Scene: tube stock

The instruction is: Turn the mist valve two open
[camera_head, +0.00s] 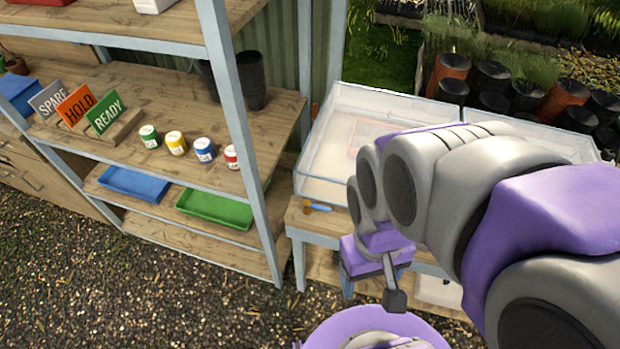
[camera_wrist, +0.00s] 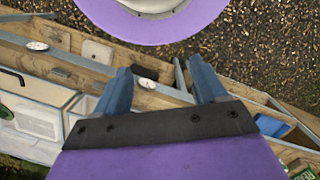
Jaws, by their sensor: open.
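My gripper (camera_wrist: 160,72) is open in the wrist view, its two blue-grey fingers apart with nothing held between them. In the head view my gripper (camera_head: 378,275) hangs below my arm, in front of the bench with the clear-walled propagation tray (camera_head: 322,185). The wrist view shows a wooden bench rail with a white round dial (camera_wrist: 37,46) and another white dial (camera_wrist: 145,82) seen between the fingers. I cannot tell which part is mist valve two, or its setting. A small blue and orange piece (camera_head: 318,207) lies on the bench's front edge. My arm hides much of the bench.
A wooden shelf unit (camera_head: 190,145) stands left with SPARE, HOLD and READY signs, several small pots, a blue tray (camera_head: 135,184) and a green tray (camera_head: 212,208). Its post (camera_head: 240,130) is near the bench. Gravel (camera_head: 130,285) in front is clear. Several plant pots stand behind right.

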